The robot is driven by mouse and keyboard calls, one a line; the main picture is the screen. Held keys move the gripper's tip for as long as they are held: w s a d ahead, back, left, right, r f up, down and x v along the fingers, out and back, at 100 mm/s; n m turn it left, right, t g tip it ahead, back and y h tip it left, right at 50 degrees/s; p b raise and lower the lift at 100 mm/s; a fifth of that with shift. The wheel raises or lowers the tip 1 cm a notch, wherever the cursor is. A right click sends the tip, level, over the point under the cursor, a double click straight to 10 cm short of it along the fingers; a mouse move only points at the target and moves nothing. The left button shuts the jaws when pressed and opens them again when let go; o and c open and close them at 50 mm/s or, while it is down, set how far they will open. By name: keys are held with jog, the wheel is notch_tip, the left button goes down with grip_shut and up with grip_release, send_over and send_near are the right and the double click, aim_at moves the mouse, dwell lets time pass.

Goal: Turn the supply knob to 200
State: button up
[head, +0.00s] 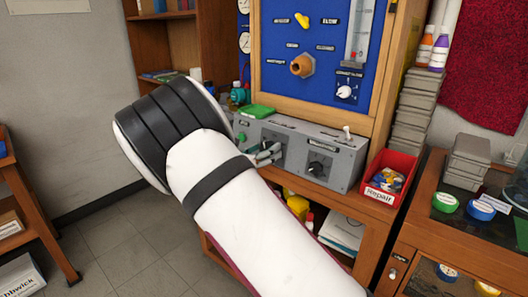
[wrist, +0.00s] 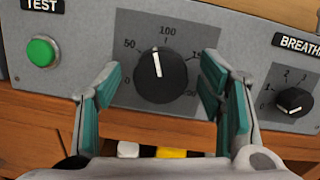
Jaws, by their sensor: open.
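The supply knob (wrist: 165,82) is a round black dial on the grey panel in the wrist view. Its white pointer points nearly straight up, just left of the 100 mark. The 50 mark shows at upper left; the 150 mark and the one below it at right are partly hidden by a finger. My gripper (wrist: 160,70) is open, with one teal-padded finger on each side of the knob and a visible gap on both sides. In the head view my gripper (head: 266,155) is at the front of the grey box (head: 345,168), mostly hiding the knob.
A green TEST button (wrist: 42,52) is left of the knob, and a smaller breathing knob (wrist: 295,101) is at right. A blue panel (head: 275,75) stands behind the box. A red bin (head: 385,185) sits to its right. A wooden bench edge runs below.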

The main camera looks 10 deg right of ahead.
jog(key=shift+d, duration=0.1)
jog(key=c, duration=1.2)
